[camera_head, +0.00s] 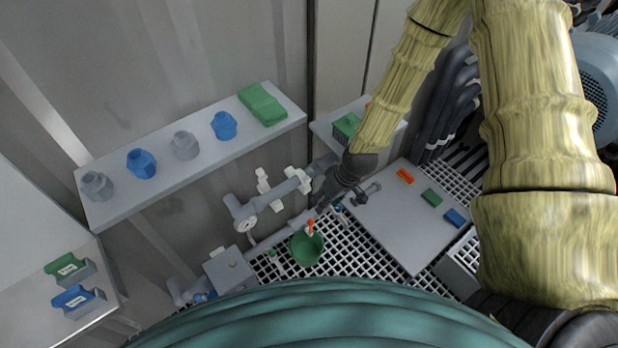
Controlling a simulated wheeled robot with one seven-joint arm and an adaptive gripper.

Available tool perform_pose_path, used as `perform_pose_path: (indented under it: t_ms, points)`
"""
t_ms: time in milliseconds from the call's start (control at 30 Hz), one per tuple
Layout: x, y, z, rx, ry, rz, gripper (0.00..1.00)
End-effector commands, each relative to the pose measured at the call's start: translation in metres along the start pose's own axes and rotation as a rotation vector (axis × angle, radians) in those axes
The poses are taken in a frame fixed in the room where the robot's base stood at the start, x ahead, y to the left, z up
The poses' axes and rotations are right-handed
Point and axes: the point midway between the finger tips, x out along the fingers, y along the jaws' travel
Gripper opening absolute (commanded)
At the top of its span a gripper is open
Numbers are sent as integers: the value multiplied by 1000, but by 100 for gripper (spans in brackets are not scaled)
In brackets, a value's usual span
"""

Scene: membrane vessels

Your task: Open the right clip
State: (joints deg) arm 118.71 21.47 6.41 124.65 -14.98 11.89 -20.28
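My gripper (322,204) is a dark shape at the end of my yellow-sleeved arm, pointing down and left among the grey pipes at the picture's centre. Its fingers are small and dark, and I cannot tell whether they are open or shut or touch anything. Two white clip-like parts stand on the grey pipe (272,197): the left one (263,186) and the right one (298,180). The right one is just up and left of my gripper. I cannot tell for certain that these are the clips, or whether either is open. My gripper partly hides the pipework behind it.
A gauge (246,224) sits on the pipe. A shelf (150,183) with several grey and blue fittings is at left. A grey plate (398,228) with coloured blocks lies at right.

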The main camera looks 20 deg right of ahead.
Motion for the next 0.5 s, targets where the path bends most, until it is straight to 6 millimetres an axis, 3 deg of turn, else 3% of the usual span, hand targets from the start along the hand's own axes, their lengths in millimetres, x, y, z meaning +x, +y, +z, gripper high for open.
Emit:
perform_pose_path:
  t_ms: [33, 200, 367, 500]
  points:
    - [-11, 9, -26, -35, 30, -10, 43]
    - [-42, 27, -76, -140, 79, -28, 43]
    - [-54, 33, -95, -184, 94, -32, 43]
    - [-50, 34, -97, -191, 95, -32, 43]
